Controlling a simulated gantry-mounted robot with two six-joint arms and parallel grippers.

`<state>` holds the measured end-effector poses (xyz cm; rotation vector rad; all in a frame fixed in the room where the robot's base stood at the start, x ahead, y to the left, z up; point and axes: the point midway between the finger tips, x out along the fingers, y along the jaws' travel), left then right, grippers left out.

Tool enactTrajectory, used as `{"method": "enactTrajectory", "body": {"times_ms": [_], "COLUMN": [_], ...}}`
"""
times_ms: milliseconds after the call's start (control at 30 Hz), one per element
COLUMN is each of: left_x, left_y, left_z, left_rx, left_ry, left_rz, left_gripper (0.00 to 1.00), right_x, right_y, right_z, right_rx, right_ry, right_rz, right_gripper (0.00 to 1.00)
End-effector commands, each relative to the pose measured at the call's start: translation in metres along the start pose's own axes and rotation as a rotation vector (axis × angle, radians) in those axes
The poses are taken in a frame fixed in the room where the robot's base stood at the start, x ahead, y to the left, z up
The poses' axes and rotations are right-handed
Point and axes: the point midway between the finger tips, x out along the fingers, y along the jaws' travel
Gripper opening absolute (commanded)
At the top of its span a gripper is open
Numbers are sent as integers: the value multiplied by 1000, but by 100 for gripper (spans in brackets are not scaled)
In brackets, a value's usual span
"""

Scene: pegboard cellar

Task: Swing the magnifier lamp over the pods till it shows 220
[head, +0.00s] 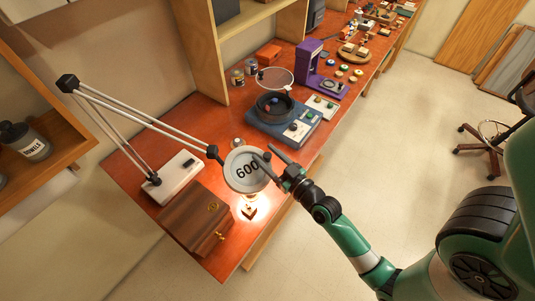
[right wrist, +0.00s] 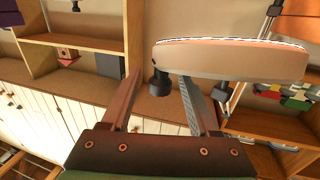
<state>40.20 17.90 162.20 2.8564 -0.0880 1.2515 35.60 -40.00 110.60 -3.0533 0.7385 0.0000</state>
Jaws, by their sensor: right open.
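The magnifier lamp (head: 231,176) has a round grey head that reads 600, on a long jointed arm (head: 150,120) rising from a white base (head: 175,178). Its head also shows edge-on in the right wrist view (right wrist: 235,62). My right gripper (head: 266,156) is open at the right rim of the head. In the right wrist view, a small dark knob (right wrist: 159,84) under the head lies between the spread fingers (right wrist: 160,78); contact is unclear. Small round coloured pieces (head: 357,72) lie by a purple machine; I cannot tell whether they are the pods. My left gripper is out of view.
A brown wooden box (head: 195,215) sits left of the lit patch below the lamp head. A blue device with a dark bowl (head: 283,120) stands beyond it on the red bench (head: 140,190). Shelves (head: 198,45) rise behind. The floor (head: 400,130) on the right is mostly clear.

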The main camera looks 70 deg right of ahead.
Motion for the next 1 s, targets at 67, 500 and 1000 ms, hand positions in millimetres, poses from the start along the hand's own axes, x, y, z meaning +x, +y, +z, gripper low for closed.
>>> {"method": "enactTrajectory", "body": {"times_ms": [67,500,1000], "left_x": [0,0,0], "left_y": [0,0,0], "left_z": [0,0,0], "left_rx": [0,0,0], "left_ry": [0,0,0], "left_rz": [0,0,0], "left_gripper": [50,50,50], "right_x": [0,0,-1], "right_y": [0,0,0], "right_z": [0,0,0], "right_rx": [0,0,0], "right_ry": [0,0,0], "right_rz": [0,0,0], "right_gripper": [56,0,0]}}
